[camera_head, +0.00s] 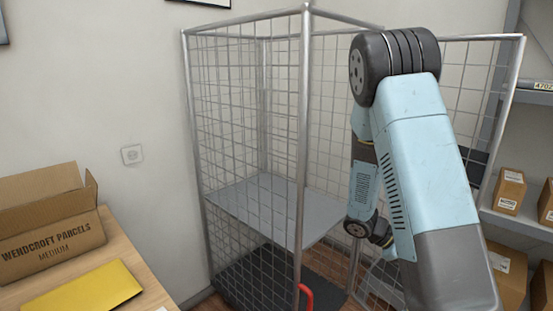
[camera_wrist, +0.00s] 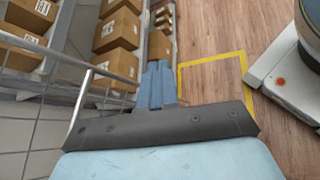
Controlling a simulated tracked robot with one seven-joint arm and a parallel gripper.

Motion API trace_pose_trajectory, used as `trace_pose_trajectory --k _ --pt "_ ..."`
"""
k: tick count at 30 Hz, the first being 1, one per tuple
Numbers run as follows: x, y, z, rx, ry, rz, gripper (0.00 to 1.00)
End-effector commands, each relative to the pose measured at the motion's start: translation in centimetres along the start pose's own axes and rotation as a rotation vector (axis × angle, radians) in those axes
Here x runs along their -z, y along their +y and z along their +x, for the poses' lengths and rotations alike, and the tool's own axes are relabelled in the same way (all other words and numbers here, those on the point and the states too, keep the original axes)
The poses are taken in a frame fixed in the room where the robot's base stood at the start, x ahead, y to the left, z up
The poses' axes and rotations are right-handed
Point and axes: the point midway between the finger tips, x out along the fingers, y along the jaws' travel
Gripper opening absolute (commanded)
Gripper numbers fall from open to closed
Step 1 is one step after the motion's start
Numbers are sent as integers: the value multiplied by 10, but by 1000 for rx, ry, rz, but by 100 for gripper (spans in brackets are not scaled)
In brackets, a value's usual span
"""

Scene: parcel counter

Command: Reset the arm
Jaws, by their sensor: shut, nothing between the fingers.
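My arm (camera_head: 435,170) rises at the right of the head view and bends at a dark joint near the top, in front of the wire cage trolley. Its far part hangs down behind the near link, so my gripper cannot be made out there. In the wrist view my gripper (camera_wrist: 157,84) shows as two blue fingers close together past a dark grey edge. It is shut and empty, pointing over the wooden floor beside shelving.
The cage trolley (camera_head: 304,150) has a grey shelf (camera_head: 270,208) and an open side gate. Shelving with cartons (camera_head: 509,190) stands at right. A table at left bears an open carton (camera_head: 45,235) and a yellow envelope (camera_head: 85,288). Yellow tape (camera_wrist: 212,60) marks the floor.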

Motion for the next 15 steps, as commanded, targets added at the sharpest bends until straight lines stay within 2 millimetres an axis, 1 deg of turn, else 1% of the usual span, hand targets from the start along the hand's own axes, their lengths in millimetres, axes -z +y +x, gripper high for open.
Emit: trace_pose_trajectory --k 1,15 --pt "-9 0 -7 23 29 32 0" --pt "-77 -15 -65 245 300 295 0"
